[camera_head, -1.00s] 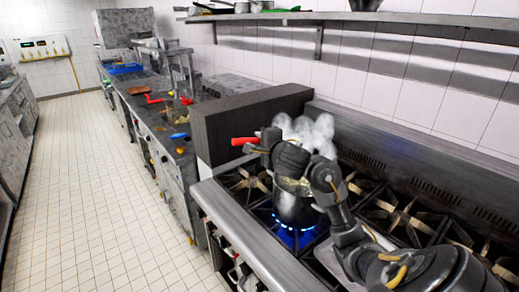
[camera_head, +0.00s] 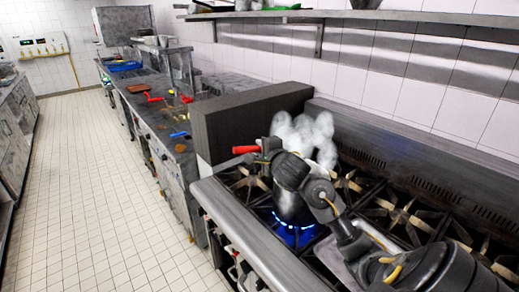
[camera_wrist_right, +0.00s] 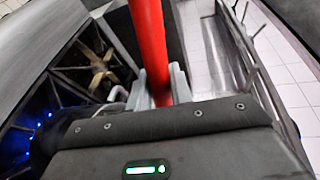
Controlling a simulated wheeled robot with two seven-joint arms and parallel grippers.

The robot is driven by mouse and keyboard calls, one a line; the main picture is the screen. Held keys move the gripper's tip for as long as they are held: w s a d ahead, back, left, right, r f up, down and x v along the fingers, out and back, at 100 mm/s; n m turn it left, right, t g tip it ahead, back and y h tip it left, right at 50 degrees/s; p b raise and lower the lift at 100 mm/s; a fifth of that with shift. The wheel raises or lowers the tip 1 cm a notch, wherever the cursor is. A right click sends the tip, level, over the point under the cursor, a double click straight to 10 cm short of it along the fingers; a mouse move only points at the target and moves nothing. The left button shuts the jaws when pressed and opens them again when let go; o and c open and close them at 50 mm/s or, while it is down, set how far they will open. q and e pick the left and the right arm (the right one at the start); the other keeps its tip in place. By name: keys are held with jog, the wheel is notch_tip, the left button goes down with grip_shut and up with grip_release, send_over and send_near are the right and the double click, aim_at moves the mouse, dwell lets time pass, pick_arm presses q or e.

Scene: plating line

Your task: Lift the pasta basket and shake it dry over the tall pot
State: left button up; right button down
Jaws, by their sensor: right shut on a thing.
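The tall pot (camera_head: 290,208) stands on a lit burner with a ring of blue flame, partly covered by my right arm. White steam (camera_head: 305,135) hangs above and behind it. A red handle (camera_head: 246,149) sticks out to the left of my right gripper (camera_head: 265,151). In the right wrist view the same red handle (camera_wrist_right: 148,40) runs between the two fingers of the right gripper (camera_wrist_right: 163,85), which is shut on it. The pasta basket itself is hidden behind my wrist, so I cannot tell how high it sits. My left gripper is not in view.
The stove's grates (camera_head: 400,213) reach right of the pot. A dark partition (camera_head: 250,120) stands close behind the handle. A counter (camera_head: 150,110) with several small items lies beyond. A shelf (camera_head: 400,17) runs above on the wall. The tiled floor (camera_head: 100,200) is clear.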

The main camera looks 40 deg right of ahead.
jog(key=shift+r+p, duration=2.6)
jog(key=shift+p, duration=0.1)
jog(key=shift+r, duration=2.25)
